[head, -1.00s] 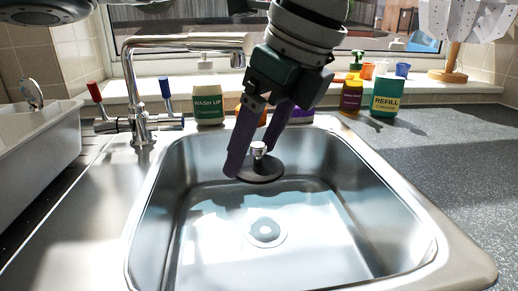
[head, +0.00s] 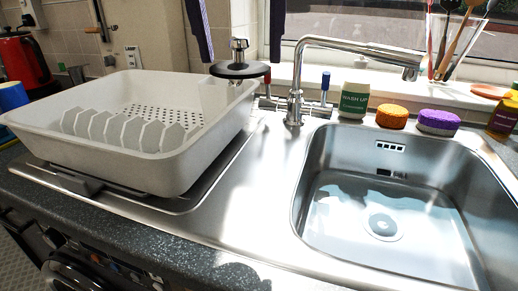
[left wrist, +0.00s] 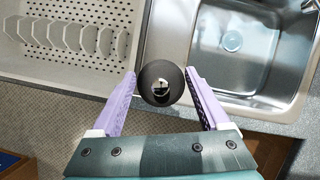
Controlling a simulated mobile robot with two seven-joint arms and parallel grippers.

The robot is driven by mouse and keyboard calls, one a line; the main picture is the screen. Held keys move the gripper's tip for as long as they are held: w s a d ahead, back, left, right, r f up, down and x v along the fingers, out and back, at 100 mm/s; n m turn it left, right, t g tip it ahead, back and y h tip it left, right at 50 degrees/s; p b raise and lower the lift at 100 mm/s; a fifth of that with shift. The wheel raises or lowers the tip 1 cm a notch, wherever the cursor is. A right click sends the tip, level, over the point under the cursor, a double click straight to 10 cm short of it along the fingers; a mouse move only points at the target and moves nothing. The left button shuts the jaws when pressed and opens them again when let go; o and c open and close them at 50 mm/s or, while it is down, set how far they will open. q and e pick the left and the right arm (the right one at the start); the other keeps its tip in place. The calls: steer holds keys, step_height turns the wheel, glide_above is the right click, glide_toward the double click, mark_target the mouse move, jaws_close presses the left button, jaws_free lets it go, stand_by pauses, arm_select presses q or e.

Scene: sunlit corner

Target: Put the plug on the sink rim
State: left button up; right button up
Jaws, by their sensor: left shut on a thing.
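The plug (head: 239,69) is a dark round disc with a chrome knob on top. My left gripper (head: 240,52) has its two purple fingers shut on opposite sides of the disc. In the head view it shows in front of the dish rack's back right corner; its height is hard to tell. In the left wrist view the plug (left wrist: 160,83) sits between the fingertips, seen against the steel between rack and sink. The sink rim (head: 275,165) is bare steel to the left of the basin (head: 345,228). My right gripper is not in view.
A white dish rack (head: 200,160) stands left of the sink. A chrome tap (head: 296,85) with red and blue levers rises behind. A wash-up bottle (head: 354,101), orange sponge (head: 392,117) and purple sponge (head: 439,122) stand along the back. The steel between rack and basin is clear.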

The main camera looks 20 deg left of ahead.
arm_select(q)
steer(key=shift+s+a+f, duration=0.1)
steer(key=shift+a+f, duration=0.05)
steer(key=shift+a, duration=0.05)
steer(key=b, duration=0.2)
glide_above(243, 197)
steer(key=s, duration=0.2)
steer(key=f, duration=1.5)
steer(key=shift+w+d+f, duration=0.2)
steer(key=shift+w, duration=0.05)
step_height(243, 197, down, 4)
steer(key=shift+f+b, duration=0.1)
steer(key=shift+b, duration=0.25)
steer(key=o, duration=1.3)
steer(key=shift+c, duration=0.2)
